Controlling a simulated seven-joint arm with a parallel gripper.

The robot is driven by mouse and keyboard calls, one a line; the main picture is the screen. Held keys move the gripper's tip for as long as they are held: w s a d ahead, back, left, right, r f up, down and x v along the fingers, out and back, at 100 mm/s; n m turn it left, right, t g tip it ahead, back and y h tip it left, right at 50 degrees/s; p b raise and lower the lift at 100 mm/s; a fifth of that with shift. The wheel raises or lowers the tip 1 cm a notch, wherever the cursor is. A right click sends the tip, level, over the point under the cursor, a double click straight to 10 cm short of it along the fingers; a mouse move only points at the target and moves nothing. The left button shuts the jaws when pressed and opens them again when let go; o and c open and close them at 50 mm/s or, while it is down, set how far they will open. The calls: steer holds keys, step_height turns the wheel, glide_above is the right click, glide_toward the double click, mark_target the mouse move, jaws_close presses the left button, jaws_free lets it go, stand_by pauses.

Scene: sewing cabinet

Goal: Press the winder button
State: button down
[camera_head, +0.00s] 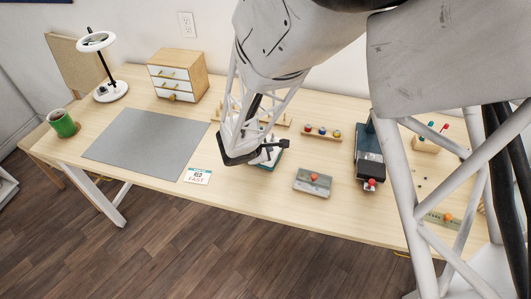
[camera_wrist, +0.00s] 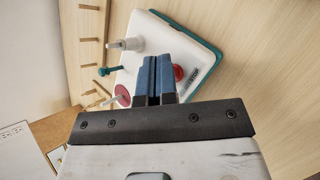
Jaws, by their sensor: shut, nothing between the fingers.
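The bobbin winder is a white box with a teal base; in the wrist view its white top (camera_wrist: 160,35) carries a white post (camera_wrist: 127,43), a teal peg (camera_wrist: 110,70) and a dark red disc (camera_wrist: 122,95). A round red button (camera_wrist: 179,73) sits near its dark label (camera_wrist: 190,81), partly hidden behind a finger. My gripper (camera_wrist: 157,62) is shut and empty, its blue fingertips over the winder close beside the red button; I cannot tell whether they touch it. In the head view my gripper (camera_head: 272,150) covers most of the winder, leaving some teal base (camera_head: 271,166) visible.
A grey box with a red knob (camera_head: 314,180), a dark machine with a red button (camera_head: 369,155) and a spool rack (camera_head: 322,133) stand to the right. A printed card (camera_head: 198,176) and grey mat (camera_head: 145,143) lie left. Wooden pegs (camera_wrist: 90,39) stand beside the winder.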

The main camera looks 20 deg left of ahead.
steer(key=shift+f, duration=0.15)
stand_by(0.3)
steer(key=shift+r, duration=0.65)
steer(key=shift+r, duration=0.15)
steer(key=shift+r, duration=2.85)
